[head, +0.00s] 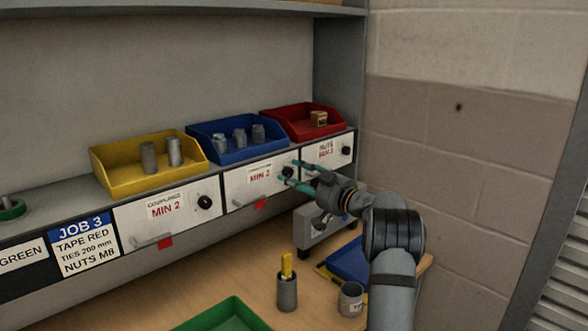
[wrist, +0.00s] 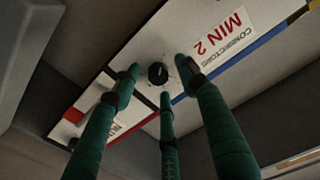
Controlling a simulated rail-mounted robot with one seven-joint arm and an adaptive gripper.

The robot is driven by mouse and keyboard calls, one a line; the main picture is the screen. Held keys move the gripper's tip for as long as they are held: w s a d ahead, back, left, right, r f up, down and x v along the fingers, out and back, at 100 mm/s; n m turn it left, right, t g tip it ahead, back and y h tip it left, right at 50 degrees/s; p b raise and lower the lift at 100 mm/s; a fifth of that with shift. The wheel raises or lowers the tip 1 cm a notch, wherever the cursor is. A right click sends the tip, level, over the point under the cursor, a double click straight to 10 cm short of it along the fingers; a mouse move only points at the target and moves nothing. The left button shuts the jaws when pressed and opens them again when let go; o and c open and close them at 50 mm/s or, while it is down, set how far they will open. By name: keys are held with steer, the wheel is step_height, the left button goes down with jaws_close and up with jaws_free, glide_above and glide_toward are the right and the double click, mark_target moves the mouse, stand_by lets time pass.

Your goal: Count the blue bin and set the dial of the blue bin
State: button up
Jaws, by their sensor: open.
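The blue bin (head: 222,153) stands on the shelf between the yellow and red bins. Three grey cylindrical parts show in it. Below it is a white panel (head: 240,195) labelled MIN 2; its label reads CONNECTORS in the wrist view (wrist: 222,45). The black dial (head: 287,172) is at the panel's right end. My gripper (head: 294,174) is open in front of this dial. In the wrist view the green fingers (wrist: 159,80) spread around the dial (wrist: 157,73). Whether they touch it, I cannot tell. The dial's pointer setting is too small to read.
The yellow bin (head: 125,176) holds two grey parts; the red bin (head: 298,118) holds a small brown box. Other dials sit on the panels at left (head: 205,202) and right (head: 346,150). Below, the bench (head: 225,278) carries a green tray (head: 225,312) and cups.

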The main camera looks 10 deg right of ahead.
steer(key=shift+w+a+f, duration=0.1)
steer(key=shift+w, duration=0.35)
steer(key=shift+c, duration=0.3)
jaws_close()
